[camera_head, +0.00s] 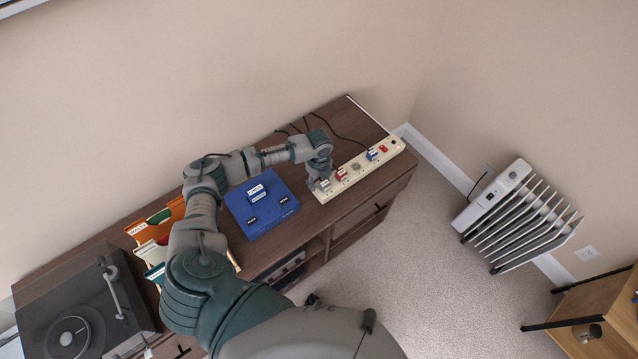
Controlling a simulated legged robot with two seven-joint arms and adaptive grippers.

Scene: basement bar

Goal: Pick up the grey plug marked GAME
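A cream power strip (360,172) lies along the right part of the dark wooden cabinet. A small grey plug (325,186) with a pale label sits at its near left end; the label is too small to read. A red plug (341,174) and a blue plug (372,155) with pale labels stand farther along the strip. My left gripper (318,181) points down over the strip's left end, right at the grey plug and partly hiding it. I cannot tell whether its fingers are open or shut, or touch the plug. My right gripper is not in view.
A blue box (262,215) with labels lies left of the strip, beside my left arm. A file holder (165,218) and a turntable (85,315) stand farther left on the cabinet (345,117). Black cables run behind the strip. A white radiator (500,205) stands on the floor at right.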

